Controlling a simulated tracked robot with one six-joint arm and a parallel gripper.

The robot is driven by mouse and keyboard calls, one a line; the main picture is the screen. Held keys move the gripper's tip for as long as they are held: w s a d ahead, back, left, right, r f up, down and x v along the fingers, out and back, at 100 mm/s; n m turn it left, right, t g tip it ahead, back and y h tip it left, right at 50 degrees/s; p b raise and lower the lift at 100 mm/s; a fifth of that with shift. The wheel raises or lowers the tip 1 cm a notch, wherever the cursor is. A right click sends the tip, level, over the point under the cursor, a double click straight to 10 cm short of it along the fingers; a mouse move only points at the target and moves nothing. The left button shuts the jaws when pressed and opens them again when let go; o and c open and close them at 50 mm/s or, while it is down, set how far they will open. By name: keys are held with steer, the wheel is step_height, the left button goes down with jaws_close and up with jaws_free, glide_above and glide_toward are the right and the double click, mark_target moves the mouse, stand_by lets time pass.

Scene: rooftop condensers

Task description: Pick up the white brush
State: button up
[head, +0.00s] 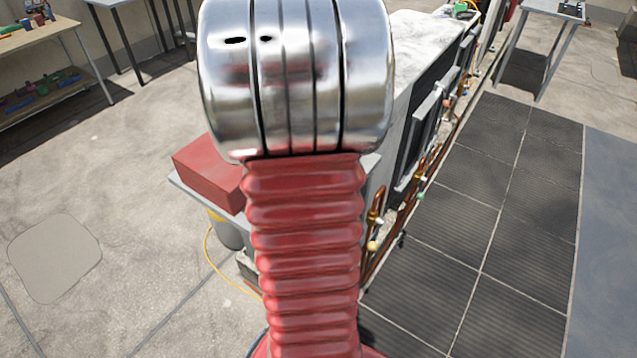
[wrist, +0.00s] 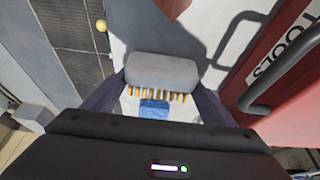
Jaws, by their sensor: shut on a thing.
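In the wrist view, a brush (wrist: 162,70) with a pale grey-white block and a row of tan bristles lies between the two dark fingers of my gripper (wrist: 160,86). My gripper is shut on it, one finger at each end. The bristles point towards the bottom of the picture. A light grey surface shows around the brush; I cannot tell whether the brush touches it. In the head view my own arm hides both the gripper and the brush.
A red toolbox (wrist: 285,75) marked "TOOLS", with a grey handle, stands close right of the gripper. A small blue thing (wrist: 155,108) shows beyond the bristles. In the head view, the red box (head: 208,170) sits on a grey table, beside a condenser (head: 420,45) with copper pipes.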

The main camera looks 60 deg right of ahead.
steer(key=c, duration=0.4)
steer(key=shift+o, duration=0.2)
step_height(320, 180, up, 10)
steer(key=shift+r, duration=0.1)
stand_by(0.5)
steer(key=o, duration=0.7)
steer(key=c, duration=0.6)
